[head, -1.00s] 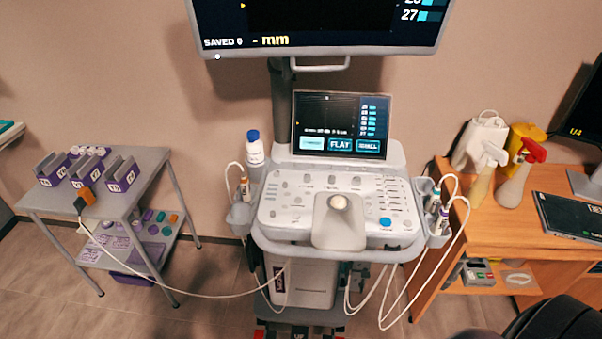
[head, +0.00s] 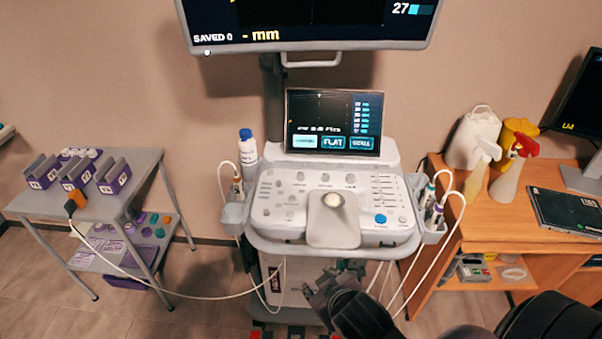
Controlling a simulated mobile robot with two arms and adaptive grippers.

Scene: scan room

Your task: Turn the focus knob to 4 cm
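The ultrasound console's control panel (head: 283,222) faces me, with several small grey knobs, a round trackball, slider rows and a blue button. Knobs show along its upper part, such as one at the upper middle (head: 325,177); the labels are too small to tell which is the focus knob. The touch screen (head: 333,122) above shows buttons, one reading FLAT; I cannot read a focus depth. My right gripper (head: 325,284) is dark, below and in front of the panel's front edge, apart from the knobs. Its fingers are too unclear to tell open from shut. My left gripper is out of view.
Probes with white cables hang in holders at both panel sides (head: 433,215). A white bottle with blue cap (head: 247,148) stands at the back left. A grey cart (head: 135,190) is at left. A wooden desk (head: 545,215) with spray bottles is at right. A large monitor (head: 310,38) hangs above.

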